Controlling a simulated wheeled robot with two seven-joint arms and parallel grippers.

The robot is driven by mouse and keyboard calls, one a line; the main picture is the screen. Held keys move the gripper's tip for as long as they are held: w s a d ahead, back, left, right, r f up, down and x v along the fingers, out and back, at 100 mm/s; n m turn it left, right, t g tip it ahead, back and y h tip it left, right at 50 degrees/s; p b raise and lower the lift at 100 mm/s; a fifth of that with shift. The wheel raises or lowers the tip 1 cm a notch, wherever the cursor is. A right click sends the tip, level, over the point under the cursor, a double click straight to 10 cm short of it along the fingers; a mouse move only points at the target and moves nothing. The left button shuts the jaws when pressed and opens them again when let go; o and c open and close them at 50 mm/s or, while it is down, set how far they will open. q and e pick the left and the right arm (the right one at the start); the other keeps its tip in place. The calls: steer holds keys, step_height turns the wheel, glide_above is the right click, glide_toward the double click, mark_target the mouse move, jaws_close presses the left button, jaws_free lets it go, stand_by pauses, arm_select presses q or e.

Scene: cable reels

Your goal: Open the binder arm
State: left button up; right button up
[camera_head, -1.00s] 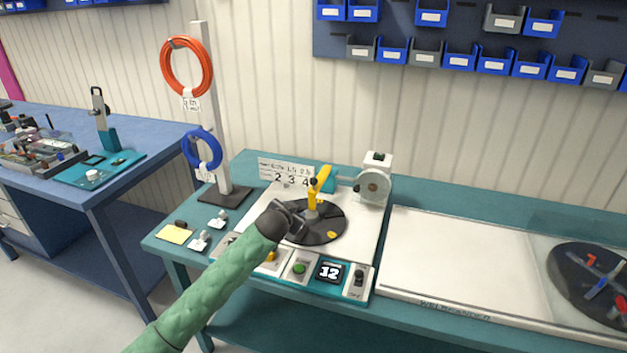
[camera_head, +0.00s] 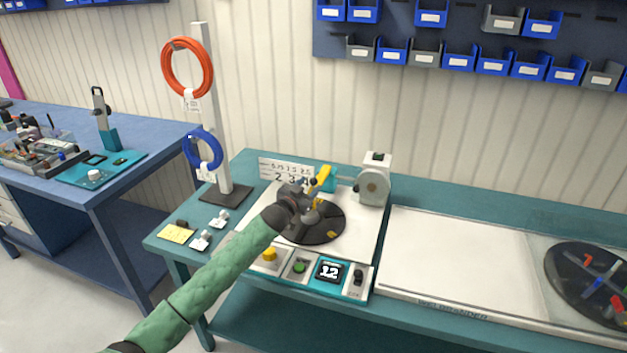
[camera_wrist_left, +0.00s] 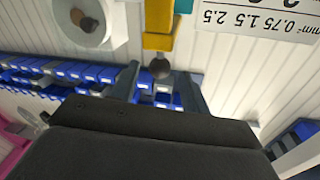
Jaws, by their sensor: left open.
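The binder arm is yellow and shows in the head view (camera_head: 324,175) above the black disc (camera_head: 322,232) of the teal bench machine. In the left wrist view the yellow arm (camera_wrist_left: 158,42) comes down from the top and ends in a dark round knob (camera_wrist_left: 160,68). My left gripper (camera_head: 304,190) is beside the arm, over the disc, and hides the arm's lower part. In the wrist view its two fingers (camera_wrist_left: 160,88) are apart, with the knob showing between their tips. I cannot tell whether they touch it. My right gripper is not in view.
A white and grey drum unit (camera_head: 374,183) stands right of the disc. Buttons and a display reading 12 (camera_head: 331,271) line the front. A post (camera_head: 212,110) with red and blue cable coils stands at left. A white board (camera_head: 460,262) lies at right.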

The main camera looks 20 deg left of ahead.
mark_target(311, 183)
arm_select(q)
steer(key=shift+p+x, duration=0.45)
steer(key=shift+x, duration=1.35)
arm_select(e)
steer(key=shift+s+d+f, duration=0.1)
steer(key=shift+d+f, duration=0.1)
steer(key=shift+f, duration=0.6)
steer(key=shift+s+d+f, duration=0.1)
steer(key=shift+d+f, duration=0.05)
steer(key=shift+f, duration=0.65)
arm_select(q)
jaws_close()
